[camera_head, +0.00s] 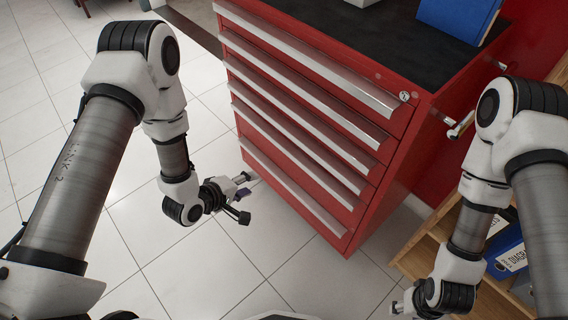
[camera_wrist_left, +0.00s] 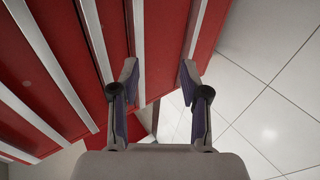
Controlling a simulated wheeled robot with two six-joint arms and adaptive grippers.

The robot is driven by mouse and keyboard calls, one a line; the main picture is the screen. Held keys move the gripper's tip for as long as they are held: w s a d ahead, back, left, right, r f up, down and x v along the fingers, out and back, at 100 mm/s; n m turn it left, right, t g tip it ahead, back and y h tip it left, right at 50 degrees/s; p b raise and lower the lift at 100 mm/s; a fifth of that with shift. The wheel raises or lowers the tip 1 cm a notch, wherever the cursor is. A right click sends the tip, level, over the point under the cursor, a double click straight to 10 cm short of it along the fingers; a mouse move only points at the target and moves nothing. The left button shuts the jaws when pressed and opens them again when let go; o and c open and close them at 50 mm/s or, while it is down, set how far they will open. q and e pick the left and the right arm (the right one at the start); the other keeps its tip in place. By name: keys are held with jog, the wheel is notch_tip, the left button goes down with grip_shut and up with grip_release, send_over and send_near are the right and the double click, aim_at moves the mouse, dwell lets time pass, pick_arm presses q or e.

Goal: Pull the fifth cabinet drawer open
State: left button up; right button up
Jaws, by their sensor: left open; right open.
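The red cabinet (camera_head: 310,60) has several drawers with long pale handle strips. Its lowest handle strip (camera_head: 290,188) runs near the floor, and all drawers in view look shut. My left gripper (camera_head: 245,196) is open and empty, low beside the left end of the lowest strip. In the left wrist view its two fingers (camera_wrist_left: 159,75) point at the drawer fronts. One handle strip (camera_wrist_left: 139,45) shows between them, nearer the left finger; contact is not clear. My right gripper (camera_head: 398,303) is open at the lower right, away from the drawers, and partly cut off.
The cabinet's black top (camera_head: 390,38) carries a blue binder (camera_head: 458,15). A wooden shelf (camera_head: 425,262) with blue binders stands at the right, near my right arm. The tiled floor (camera_head: 150,235) left of and in front of the cabinet is clear.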

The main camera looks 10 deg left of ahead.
pick_arm(q)
jog(key=w+d+f+t+h+b, duration=0.25)
jog(key=w+f+h+b, duration=0.2)
jog(key=w+b, duration=0.65)
jog(key=t+b, duration=0.3)
jog(key=b, duration=1.2)
send_near(283, 151)
jog(key=x, duration=0.2)
jog(key=shift+m+g+h, duration=0.25)
jog(key=shift+m+h, duration=0.15)
jog(key=shift+h, duration=0.05)
jog(key=b+x, duration=0.3)
jog(key=x, duration=0.5)
jog(key=shift+w, duration=0.2)
jog(key=shift+s+a, duration=0.1)
grip_shut()
